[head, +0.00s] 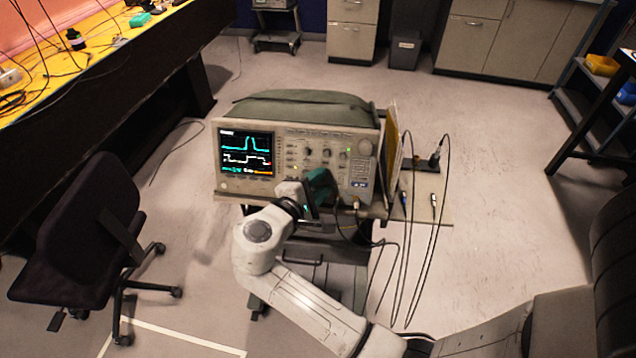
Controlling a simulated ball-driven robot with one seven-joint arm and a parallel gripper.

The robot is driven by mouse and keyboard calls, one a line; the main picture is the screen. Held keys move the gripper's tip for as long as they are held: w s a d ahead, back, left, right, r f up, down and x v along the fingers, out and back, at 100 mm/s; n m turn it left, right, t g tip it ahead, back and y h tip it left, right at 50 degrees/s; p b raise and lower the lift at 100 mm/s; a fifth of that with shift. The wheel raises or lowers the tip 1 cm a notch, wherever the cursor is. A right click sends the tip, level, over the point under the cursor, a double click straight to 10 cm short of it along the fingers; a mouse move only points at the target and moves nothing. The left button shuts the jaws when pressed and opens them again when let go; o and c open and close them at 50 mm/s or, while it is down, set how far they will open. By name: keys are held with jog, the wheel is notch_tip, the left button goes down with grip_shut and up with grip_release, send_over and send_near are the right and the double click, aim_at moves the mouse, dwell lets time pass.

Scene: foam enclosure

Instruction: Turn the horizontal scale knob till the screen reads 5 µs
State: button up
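The oscilloscope (227,183) stands on a small cart in the middle of the head view, its front panel facing me. Its lit screen (247,154) shows a cyan trace with a pulse and a white trace below; the small readout text is too small to read. Several knobs sit right of the screen. My gripper (318,186) is at the lower middle of the front panel, close in front of it. Its fingers and whatever they face are hidden or too small to make out, so I cannot tell which knob is there or whether it touches one.
Cables hang from the cart's right-hand shelf (432,208) beside the oscilloscope. A dark office chair (85,215) stands at left, below a yellow-topped bench (62,62). A dark shelf rack (575,110) is at right. The floor between cart and rack is clear.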

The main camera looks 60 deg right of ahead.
jog(key=b+v, duration=0.1)
jog(key=v, duration=1)
jog(key=shift+d+f, duration=0.1)
jog(key=s+d+f+m+y, duration=0.25)
jog(key=s+f+y, duration=0.6)
jog(key=f, duration=0.45)
jog(key=s+a+f+m+y, duration=0.3)
jog(key=s+a+f+y, duration=0.2)
jog(key=s, duration=0.3)
jog(key=shift+a+t+y, duration=0.4)
jog(key=shift+a+y, duration=0.35)
jog(key=shift+s+f, duration=0.1)
jog(key=shift+s, duration=0.05)
dwell(0.6)
